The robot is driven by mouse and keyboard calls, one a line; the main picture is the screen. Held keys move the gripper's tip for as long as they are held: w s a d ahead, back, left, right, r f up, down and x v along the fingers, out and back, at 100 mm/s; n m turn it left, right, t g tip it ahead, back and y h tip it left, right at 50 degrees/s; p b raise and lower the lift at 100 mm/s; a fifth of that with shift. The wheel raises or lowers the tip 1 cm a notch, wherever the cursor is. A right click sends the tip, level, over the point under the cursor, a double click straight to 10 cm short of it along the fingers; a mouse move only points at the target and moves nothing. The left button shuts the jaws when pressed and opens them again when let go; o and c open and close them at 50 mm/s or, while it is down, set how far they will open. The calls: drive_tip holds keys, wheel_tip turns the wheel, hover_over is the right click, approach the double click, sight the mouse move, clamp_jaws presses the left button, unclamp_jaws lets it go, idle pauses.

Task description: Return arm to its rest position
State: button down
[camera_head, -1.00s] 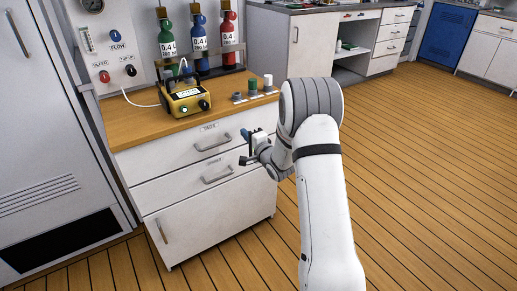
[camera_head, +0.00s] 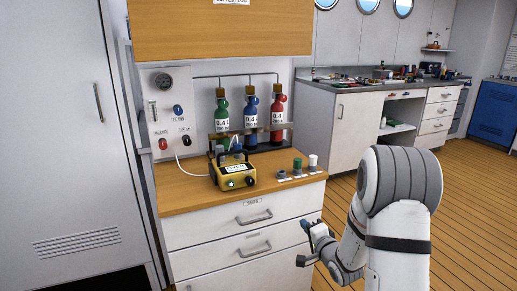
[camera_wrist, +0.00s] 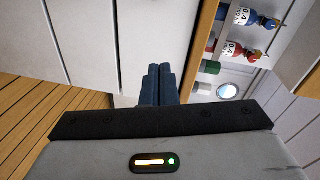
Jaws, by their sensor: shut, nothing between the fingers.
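My gripper (camera_head: 305,242) is in front of the white drawer cabinet (camera_head: 190,233), at the right of its drawers. It holds nothing. In the wrist view my gripper's two dark blue fingers (camera_wrist: 158,85) lie together, with a plain white surface beyond them. My white and grey arm comes up from the lower right in the head view and bends toward the cabinet.
A yellow device (camera_head: 233,176) with a white tube stands on the wooden top. Green, blue (camera_head: 251,118) and red bottles stand behind it. A fill panel (camera_head: 168,115) hangs at left, beside a tall grey locker (camera_head: 60,150). Open plank floor (camera_head: 465,225) lies to the right.

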drive_tip(key=s+d+r+n+g+h+p, duration=0.1)
drive_tip(key=s+r+n+g+h+p, duration=0.2)
drive_tip(key=s+r+p, duration=0.45)
drive_tip(key=s+r+n+g+h+p, duration=0.3)
drive_tip(key=s+r, duration=0.1)
drive_tip(key=r, duration=0.7)
drive_tip(key=s+a+r+n+g+p, duration=0.1)
drive_tip(key=s+r+n+g+p, duration=0.1)
drive_tip(key=s, duration=0.5)
drive_tip(key=s+a+r+n+g+p, duration=0.1)
drive_tip(key=s+r+n+g+p, duration=0.1)
drive_tip(key=s+r, duration=0.3)
drive_tip(key=s+a+r+n+g+y+p, duration=0.1)
drive_tip(key=s+a+r+n+g+p, duration=0.1)
drive_tip(key=s, duration=0.8)
drive_tip(key=shift+r+g+p, duration=0.5)
drive_tip(key=shift+r+p, duration=0.3)
drive_tip(key=shift+r, duration=0.1)
